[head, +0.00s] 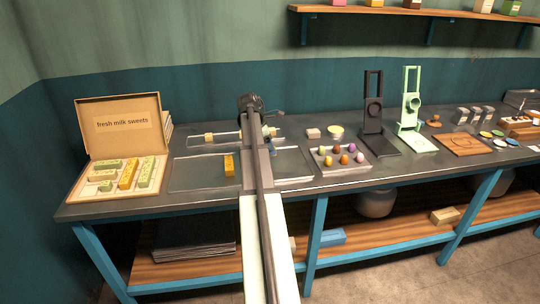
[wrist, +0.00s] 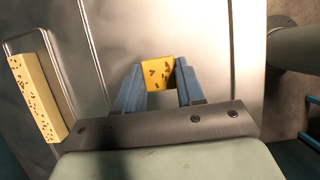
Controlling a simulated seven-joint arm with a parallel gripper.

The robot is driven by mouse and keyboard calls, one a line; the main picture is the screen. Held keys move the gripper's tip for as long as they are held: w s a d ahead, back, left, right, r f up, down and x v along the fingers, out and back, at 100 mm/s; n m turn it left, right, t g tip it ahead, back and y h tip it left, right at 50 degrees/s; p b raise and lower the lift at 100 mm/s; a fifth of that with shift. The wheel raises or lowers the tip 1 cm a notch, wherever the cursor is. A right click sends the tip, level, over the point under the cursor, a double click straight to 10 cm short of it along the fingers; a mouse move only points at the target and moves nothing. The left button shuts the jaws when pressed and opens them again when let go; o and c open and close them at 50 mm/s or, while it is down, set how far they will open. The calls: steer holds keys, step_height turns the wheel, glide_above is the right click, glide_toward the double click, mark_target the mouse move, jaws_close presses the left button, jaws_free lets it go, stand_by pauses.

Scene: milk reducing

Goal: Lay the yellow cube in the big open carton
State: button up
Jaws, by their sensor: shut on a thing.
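The yellow cube (wrist: 158,73) with dark specks is between the blue fingers of my gripper (wrist: 159,80) in the wrist view. The fingers are shut on its two sides. In the head view my arm hides the cube and most of the gripper, over the counter right of the carton. The big open carton (head: 120,143) stands at the left end of the counter, lid up, labelled "fresh milk sweets". Several green, yellow and orange bars and small pieces lie in its compartments.
A tray of coloured sweets (head: 343,169), a black press (head: 374,125) and a green press (head: 410,110) stand to the right.

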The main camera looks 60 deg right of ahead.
step_height(320, 180, up, 5)
steer(key=shift+f, duration=0.1)
jaws_close()
steer(key=shift+w, duration=0.1)
steer(key=w+a+f, duration=0.1)
steer(key=w+a, duration=2.2)
steer(key=a, duration=0.4)
steer(key=w+a, duration=2.3)
steer(key=a, duration=0.3)
steer(key=shift+f, duration=4.1)
steer(key=shift+f, duration=0.1)
